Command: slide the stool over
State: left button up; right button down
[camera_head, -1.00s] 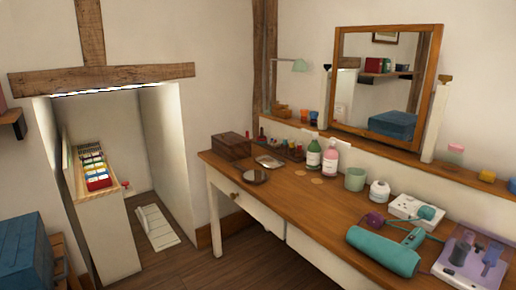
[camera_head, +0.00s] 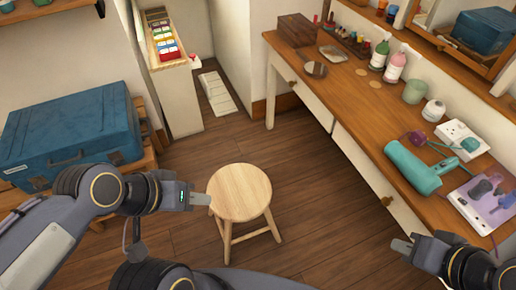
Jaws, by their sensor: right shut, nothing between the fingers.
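A round light-wood stool (camera_head: 240,190) stands upright on the dark plank floor in the middle of the head view, left of the dressing table. My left gripper (camera_head: 203,199) points right at the left edge of the stool's seat, close to it. I cannot tell whether it touches the seat or whether its fingers are apart. My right gripper (camera_head: 400,246) is shut and empty, well to the right of the stool, near the front of the table.
A blue suitcase (camera_head: 75,135) rests on a wooden stand at left. Floor is clear between stool and table.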

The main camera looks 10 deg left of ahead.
aim_at(240, 192)
jog(key=i+l+u, duration=0.15)
jog(key=i+u, duration=0.25)
jog(key=i+l+u, duration=0.2)
jog(key=u, duration=0.2)
